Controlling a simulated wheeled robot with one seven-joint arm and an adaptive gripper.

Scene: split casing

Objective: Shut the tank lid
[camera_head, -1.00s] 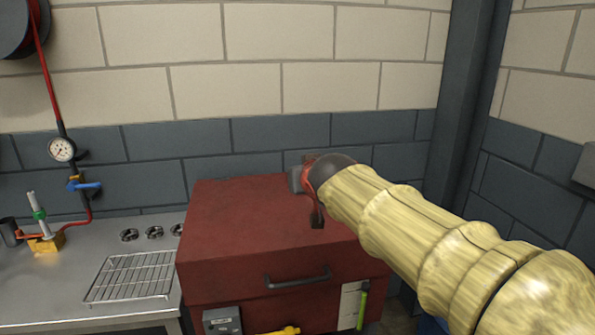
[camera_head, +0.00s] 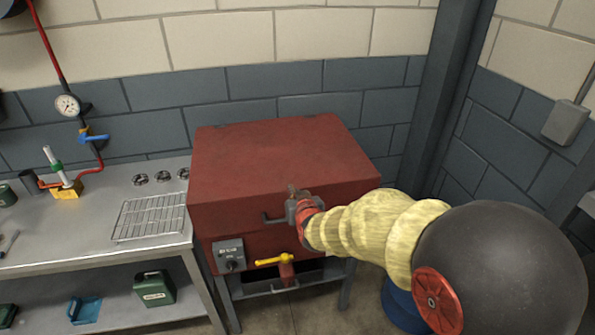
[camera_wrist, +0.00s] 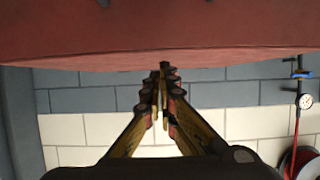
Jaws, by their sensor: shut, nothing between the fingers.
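The tank is a dark red box (camera_head: 254,246) on legs, in the middle of the head view. Its broad red lid (camera_head: 275,160) lies level over the body, and I see no clear gap along the front and left edges. A dark bar handle (camera_head: 272,218) is on the lid's front, its right part hidden by my gripper. My gripper (camera_head: 296,196) is at the lid's front edge by the handle; contact cannot be told. In the wrist view my gripper (camera_wrist: 163,70) has its fingertips together and empty, with the red lid (camera_wrist: 160,35) filling the top of the picture.
A yellow-handled valve (camera_head: 275,260) and a grey switch box (camera_head: 230,256) are on the tank's front. A steel bench (camera_head: 90,230) with a wire rack (camera_head: 150,216) stands at the left. A grey column (camera_head: 435,110) and block wall close off the back and right.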

